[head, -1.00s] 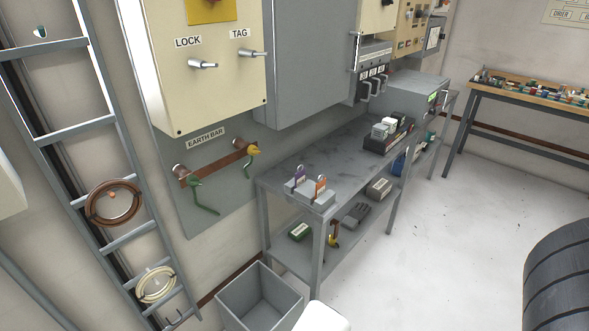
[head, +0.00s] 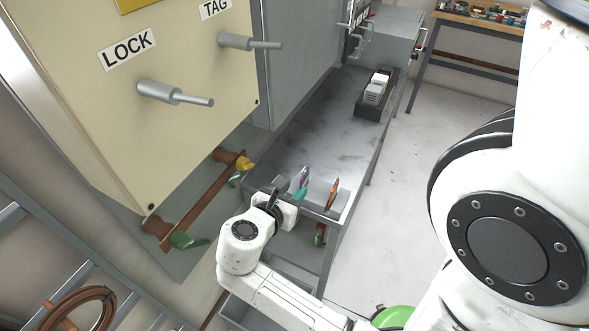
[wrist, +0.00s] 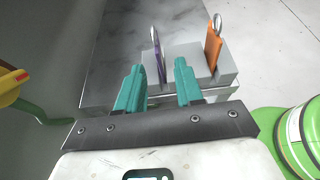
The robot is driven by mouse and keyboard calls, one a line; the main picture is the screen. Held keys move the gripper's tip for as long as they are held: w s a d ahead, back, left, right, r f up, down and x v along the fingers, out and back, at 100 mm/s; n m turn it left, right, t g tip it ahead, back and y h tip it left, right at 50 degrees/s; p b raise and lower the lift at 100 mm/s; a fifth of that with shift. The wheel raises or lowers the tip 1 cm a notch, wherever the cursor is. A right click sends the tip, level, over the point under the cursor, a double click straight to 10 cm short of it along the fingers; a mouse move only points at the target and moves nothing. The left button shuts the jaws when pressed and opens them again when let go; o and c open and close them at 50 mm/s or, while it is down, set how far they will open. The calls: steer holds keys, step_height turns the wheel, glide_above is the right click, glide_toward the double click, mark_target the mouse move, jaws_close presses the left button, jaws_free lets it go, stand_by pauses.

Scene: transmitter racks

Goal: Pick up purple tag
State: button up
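The purple tag (head: 305,175) stands upright in a grey holder block at the near end of the grey bench. In the wrist view the purple tag (wrist: 161,64) shows edge-on, with a metal loop on top, in the grey holder (wrist: 189,63). My gripper (head: 292,190) is open, its teal fingers pointing at the tag. In the wrist view my gripper (wrist: 159,67) has the tag's lower part lined up in the gap between its fingertips. I cannot tell whether the tag is between the fingers or just beyond them. No finger visibly presses on it.
An orange tag (wrist: 213,46) stands in the same holder, right of the purple one. The cream LOCK/TAG cabinet (head: 190,90) and the earth bar (head: 195,205) are close at left. The bench top (head: 325,125) behind the holder is clear up to a black tray (head: 369,108).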

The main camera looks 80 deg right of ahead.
mark_target(307, 175)
steer(key=x, duration=1)
steer(key=shift+w+d+f, duration=0.1)
steer(key=shift+d, duration=0.2)
jaws_close()
